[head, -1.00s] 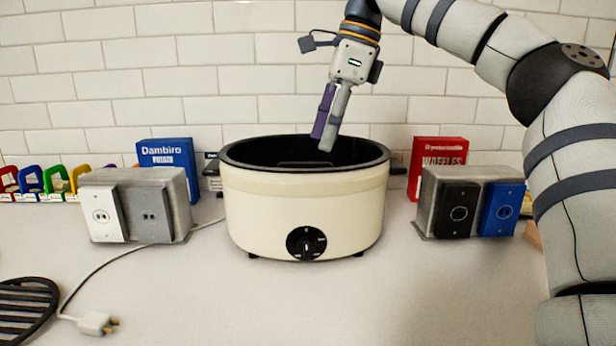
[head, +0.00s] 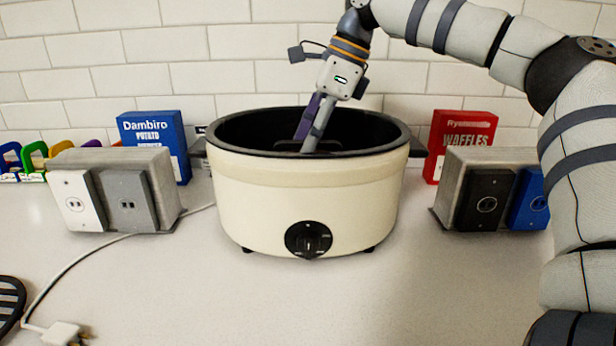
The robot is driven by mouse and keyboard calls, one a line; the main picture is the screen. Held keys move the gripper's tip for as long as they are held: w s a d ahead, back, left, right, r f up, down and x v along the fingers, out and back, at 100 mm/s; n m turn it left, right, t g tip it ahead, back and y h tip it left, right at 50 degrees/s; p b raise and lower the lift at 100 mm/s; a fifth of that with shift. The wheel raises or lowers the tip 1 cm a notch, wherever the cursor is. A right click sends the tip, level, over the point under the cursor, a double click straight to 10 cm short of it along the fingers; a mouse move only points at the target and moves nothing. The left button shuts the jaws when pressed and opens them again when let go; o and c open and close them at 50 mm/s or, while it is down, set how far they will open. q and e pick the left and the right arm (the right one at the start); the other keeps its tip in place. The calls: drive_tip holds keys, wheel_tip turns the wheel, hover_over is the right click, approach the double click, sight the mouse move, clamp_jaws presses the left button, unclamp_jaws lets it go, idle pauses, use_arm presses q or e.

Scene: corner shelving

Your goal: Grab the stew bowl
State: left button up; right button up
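A cream slow cooker (head: 307,195) with a black dial stands on the counter. Its dark inner pot and black rim (head: 232,134) are open at the top. Something dark (head: 288,146) lies inside and shows only in part; I cannot tell whether it is the stew bowl. My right gripper (head: 305,144) reaches down into the cooker from above, its purple and grey fingers pointing downward beside that dark shape. The fingers overlap in this view, so their gap and any contact are unclear. My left gripper is not in view.
Outlet boxes stand left (head: 120,190) and right (head: 490,195) of the cooker. A blue box (head: 157,135) and a red box (head: 460,140) stand behind them. A cord with a plug (head: 58,332) lies at left. The counter in front is clear.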

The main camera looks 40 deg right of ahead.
drive_tip(key=shift+w+a+f, duration=0.1)
drive_tip(key=shift+w+f, duration=0.05)
drive_tip(key=shift+f, duration=0.35)
drive_tip(key=shift+f, duration=0.25)
clamp_jaws()
